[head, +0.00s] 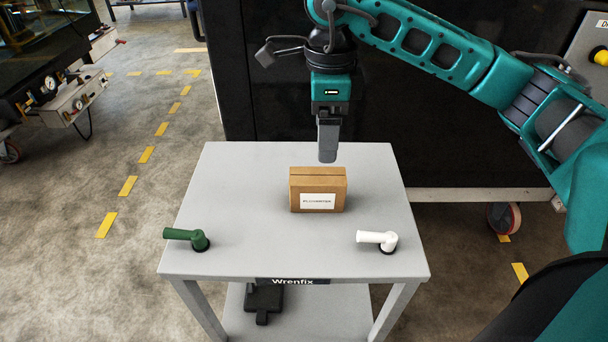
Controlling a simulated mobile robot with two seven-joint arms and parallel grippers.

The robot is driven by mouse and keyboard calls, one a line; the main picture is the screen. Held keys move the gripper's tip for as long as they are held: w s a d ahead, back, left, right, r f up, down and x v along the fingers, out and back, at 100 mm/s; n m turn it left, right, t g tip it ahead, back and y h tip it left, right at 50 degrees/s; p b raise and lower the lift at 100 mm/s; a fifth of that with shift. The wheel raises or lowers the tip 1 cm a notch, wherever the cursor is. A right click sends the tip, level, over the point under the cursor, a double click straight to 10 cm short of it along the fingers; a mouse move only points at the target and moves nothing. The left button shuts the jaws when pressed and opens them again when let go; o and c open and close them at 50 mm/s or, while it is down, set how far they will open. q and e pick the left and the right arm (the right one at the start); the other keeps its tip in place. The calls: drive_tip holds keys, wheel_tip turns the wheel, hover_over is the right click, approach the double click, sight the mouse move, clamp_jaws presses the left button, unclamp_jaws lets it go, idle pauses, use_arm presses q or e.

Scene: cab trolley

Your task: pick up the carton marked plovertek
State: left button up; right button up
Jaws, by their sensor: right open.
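The carton marked plovertek (318,185) is a small brown box with a white label on its front face. It stands on the grey top of the trolley (240,255), near the middle. The label print is small and hard to read. My right gripper (328,158) points down just above and behind the carton, apart from it as far as I can see. Its fingers show side-on, one in front of the other, and it is open with nothing in it. My left gripper is not in the head view.
A green handled piece (189,238) lies at the trolley top's front left and a white one (379,240) at the front right. A dark object (263,300) sits on the lower shelf. A black panel (270,80) stands behind the trolley. The top around the carton is clear.

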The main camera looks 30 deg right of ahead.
sight(317, 175)
drive_tip(key=f, duration=0.7)
drive_tip(key=shift+s+f+b, duration=0.1)
drive_tip(key=shift+s+b, duration=0.1)
drive_tip(key=shift+b, duration=0.2)
drive_tip(key=f, duration=0.2)
drive_tip(key=a+f, duration=0.1)
drive_tip(key=f, duration=0.1)
drive_tip(key=shift+w+a+f, duration=0.15)
drive_tip(key=shift+f, duration=0.5)
drive_tip(key=shift+c, duration=0.5)
drive_tip(key=c, duration=1.3)
drive_tip(key=shift+w+r, duration=0.1)
clamp_jaws()
